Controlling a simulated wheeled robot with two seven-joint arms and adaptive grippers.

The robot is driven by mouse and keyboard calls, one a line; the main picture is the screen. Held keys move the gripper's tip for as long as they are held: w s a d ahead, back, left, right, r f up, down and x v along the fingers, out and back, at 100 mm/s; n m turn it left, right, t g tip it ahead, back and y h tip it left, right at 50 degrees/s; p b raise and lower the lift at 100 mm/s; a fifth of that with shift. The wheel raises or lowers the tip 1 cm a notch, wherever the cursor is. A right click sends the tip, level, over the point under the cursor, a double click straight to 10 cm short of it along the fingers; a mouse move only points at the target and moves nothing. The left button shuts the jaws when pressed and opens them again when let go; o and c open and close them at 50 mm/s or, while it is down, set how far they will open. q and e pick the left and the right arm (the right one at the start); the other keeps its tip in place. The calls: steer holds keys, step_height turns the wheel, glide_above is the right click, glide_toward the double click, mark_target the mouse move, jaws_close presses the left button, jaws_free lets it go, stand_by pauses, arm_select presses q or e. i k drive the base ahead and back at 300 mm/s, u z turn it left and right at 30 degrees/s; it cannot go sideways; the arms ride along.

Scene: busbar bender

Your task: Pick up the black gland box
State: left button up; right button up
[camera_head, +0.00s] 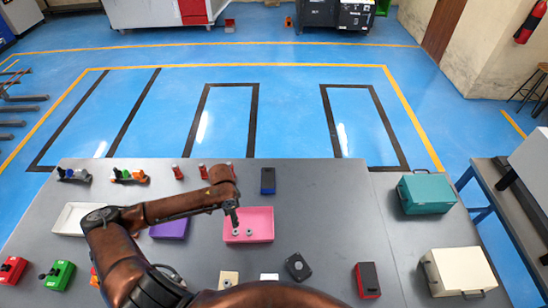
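A small black box with a round grey disc on its top, which looks like the black gland box (298,267), lies tilted on the grey table at the front middle. Nothing touches it. My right gripper is not in view.
A red-black block (367,280), teal case (427,194) and cream case (459,271) are at the right. The table (335,215) is clear right of the tray.

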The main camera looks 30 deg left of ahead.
mark_target(299, 269)
steer(key=k, duration=2)
